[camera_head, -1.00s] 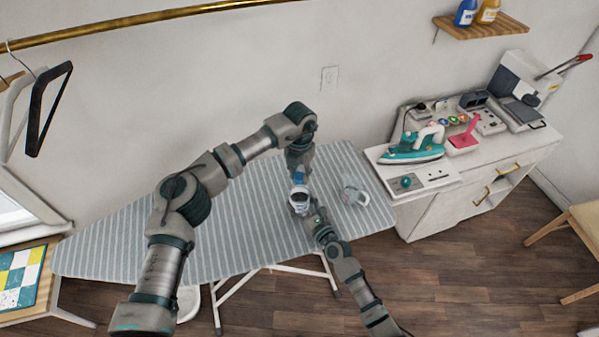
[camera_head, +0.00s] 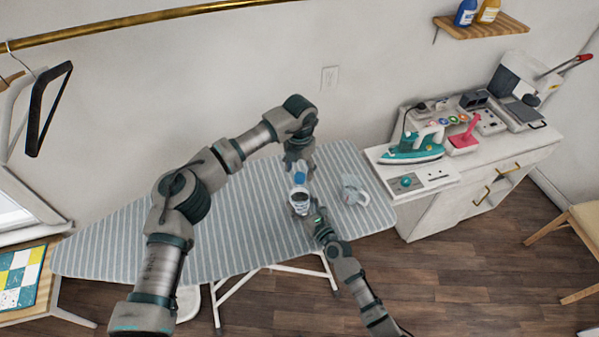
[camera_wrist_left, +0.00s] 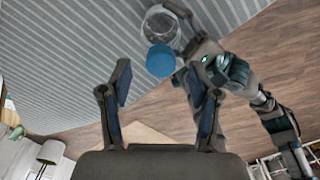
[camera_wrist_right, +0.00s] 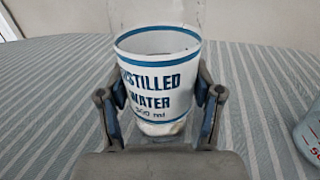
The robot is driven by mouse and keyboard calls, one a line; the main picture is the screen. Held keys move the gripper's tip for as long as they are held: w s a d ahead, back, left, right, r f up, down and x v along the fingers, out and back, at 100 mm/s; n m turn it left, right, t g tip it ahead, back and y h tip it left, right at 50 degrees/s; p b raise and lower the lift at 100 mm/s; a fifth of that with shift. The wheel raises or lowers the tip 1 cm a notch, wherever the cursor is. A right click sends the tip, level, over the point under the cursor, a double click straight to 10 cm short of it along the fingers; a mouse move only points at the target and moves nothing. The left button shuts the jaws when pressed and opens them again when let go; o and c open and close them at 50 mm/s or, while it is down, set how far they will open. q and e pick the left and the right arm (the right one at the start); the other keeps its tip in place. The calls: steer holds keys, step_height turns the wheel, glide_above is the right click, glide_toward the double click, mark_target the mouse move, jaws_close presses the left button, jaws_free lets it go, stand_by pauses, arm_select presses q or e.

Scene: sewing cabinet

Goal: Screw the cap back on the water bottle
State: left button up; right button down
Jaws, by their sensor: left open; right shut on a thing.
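The water bottle (camera_head: 300,203) is clear, with a white label banded in blue reading "DISTILLED WATER". It stands upright over the ironing board. My right gripper (camera_wrist_right: 160,98) is shut around its lower part. The blue cap (camera_head: 300,178) appears on top of the bottle; how tightly it sits I cannot tell. The cap (camera_wrist_left: 160,61) also shows in the left wrist view, beyond my fingertips. My left gripper (camera_wrist_left: 160,95) is open and empty, with its fingers apart and clear of the cap. The bottle's top is outside the right wrist view.
A clear jug (camera_head: 354,192) stands on the striped ironing board (camera_head: 140,235), right of the bottle. The board's left part is clear. A white cabinet (camera_head: 425,210) at right bears a teal iron (camera_head: 412,150) and other items.

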arm_select(q)
step_height(320, 180, up, 10)
stand_by(0.3)
steer(key=shift+w, duration=0.1)
arm_select(e)
steer(key=shift+c, duration=0.6)
jaws_free()
steer(key=v, duration=1.2)
steer(key=shift+f, duration=0.15)
arm_select(q)
steer(key=shift+f, duration=0.1)
